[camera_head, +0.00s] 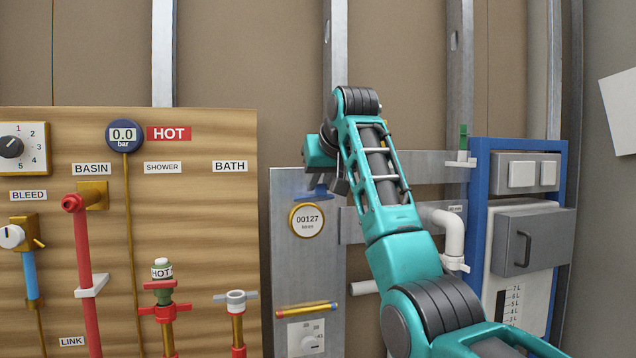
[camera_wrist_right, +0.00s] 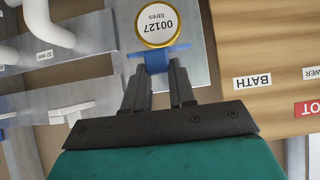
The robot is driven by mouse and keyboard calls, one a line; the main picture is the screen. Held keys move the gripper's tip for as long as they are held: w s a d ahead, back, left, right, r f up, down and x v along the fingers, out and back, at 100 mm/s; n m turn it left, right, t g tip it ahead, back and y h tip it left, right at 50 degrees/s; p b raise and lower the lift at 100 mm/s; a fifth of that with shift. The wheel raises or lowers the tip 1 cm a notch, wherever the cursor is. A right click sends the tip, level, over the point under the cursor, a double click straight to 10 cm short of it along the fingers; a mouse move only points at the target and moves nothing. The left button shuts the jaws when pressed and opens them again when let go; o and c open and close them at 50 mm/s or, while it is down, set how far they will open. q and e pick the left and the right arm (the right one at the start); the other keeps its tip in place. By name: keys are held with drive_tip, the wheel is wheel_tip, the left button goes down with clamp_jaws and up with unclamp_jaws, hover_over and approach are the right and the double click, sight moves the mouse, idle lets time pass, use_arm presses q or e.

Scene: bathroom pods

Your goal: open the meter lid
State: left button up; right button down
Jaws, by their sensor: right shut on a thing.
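The water meter (camera_head: 307,221) is a round white dial with a gold rim reading 00127 litres, on a grey metal panel. Its blue lid (camera_head: 309,196) shows above the dial, standing up off the face, so the reading is uncovered. My right gripper (camera_head: 330,186) is at the top of the meter, partly hidden by my own arm. In the right wrist view, upside down, the meter (camera_wrist_right: 157,24) is just beyond the fingers. The right gripper (camera_wrist_right: 160,75) is shut on the blue lid (camera_wrist_right: 156,60), which lies between the fingertips. My left gripper is not in view.
A wooden board (camera_head: 200,220) with pipes, valves and a gauge stands on the left. A blue-framed unit with a grey handled box (camera_head: 530,240) and a white pipe (camera_head: 452,235) are on the right. A brass-coloured bar (camera_head: 307,309) lies below the meter.

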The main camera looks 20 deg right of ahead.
idle(0.3)
drive_tip(key=c, duration=0.9)
unclamp_jaws()
drive_tip(key=shift+w+f, duration=0.1)
drive_tip(key=b+v, duration=0.1)
drive_tip(key=v, duration=1.2)
